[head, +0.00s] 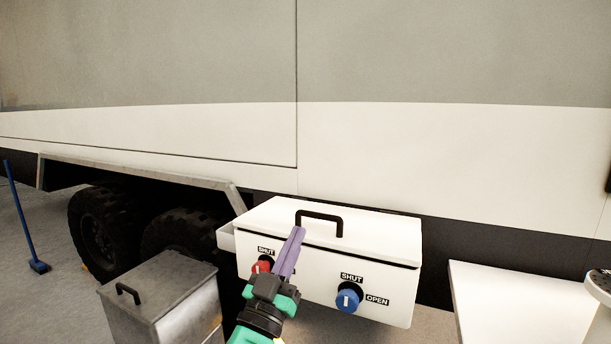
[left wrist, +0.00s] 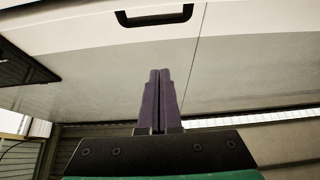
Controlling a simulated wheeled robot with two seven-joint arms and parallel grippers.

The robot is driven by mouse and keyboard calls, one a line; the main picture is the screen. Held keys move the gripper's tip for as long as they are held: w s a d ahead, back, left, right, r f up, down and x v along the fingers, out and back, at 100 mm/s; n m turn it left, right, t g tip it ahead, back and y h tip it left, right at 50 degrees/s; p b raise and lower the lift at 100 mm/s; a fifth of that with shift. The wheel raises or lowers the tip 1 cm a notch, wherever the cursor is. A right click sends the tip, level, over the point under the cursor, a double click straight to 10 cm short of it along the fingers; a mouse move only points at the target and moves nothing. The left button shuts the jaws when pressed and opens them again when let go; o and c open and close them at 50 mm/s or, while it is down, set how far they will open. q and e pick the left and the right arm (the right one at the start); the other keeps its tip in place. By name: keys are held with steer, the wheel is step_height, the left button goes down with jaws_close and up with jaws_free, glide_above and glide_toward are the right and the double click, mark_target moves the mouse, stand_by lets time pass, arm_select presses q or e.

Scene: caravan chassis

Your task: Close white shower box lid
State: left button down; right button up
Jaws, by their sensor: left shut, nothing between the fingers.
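The white shower box (head: 382,285) is fixed low on the caravan side, with a red knob (head: 262,264) and a blue knob (head: 348,299) on its front. Its white lid (head: 370,235) lies down over the top of the box, with a black handle (head: 320,217) on it. I see no clear gap under the lid. My left gripper (head: 298,232) is shut and empty, its purple fingers pointing up in front of the box, with the tips just left of the handle. In the left wrist view the fingers (left wrist: 159,75) are together and the black handle (left wrist: 153,17) shows above them. My right gripper is not in view.
A grey metal box (head: 165,295) with a handle stands left of the shower box. Black wheels (head: 105,228) sit behind it. A white surface (head: 510,300) lies at the lower right. A blue broom (head: 24,215) stands at the far left.

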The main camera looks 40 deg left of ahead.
arm_select(q)
steer(key=p+x, duration=0.4)
steer(key=x, duration=0.6)
steer(key=shift+w+f, duration=0.15)
step_height(320, 180, down, 3)
steer(key=shift+w+f+b, duration=0.1)
steer(key=shift+b, duration=0.55)
steer(key=shift+f, duration=0.25)
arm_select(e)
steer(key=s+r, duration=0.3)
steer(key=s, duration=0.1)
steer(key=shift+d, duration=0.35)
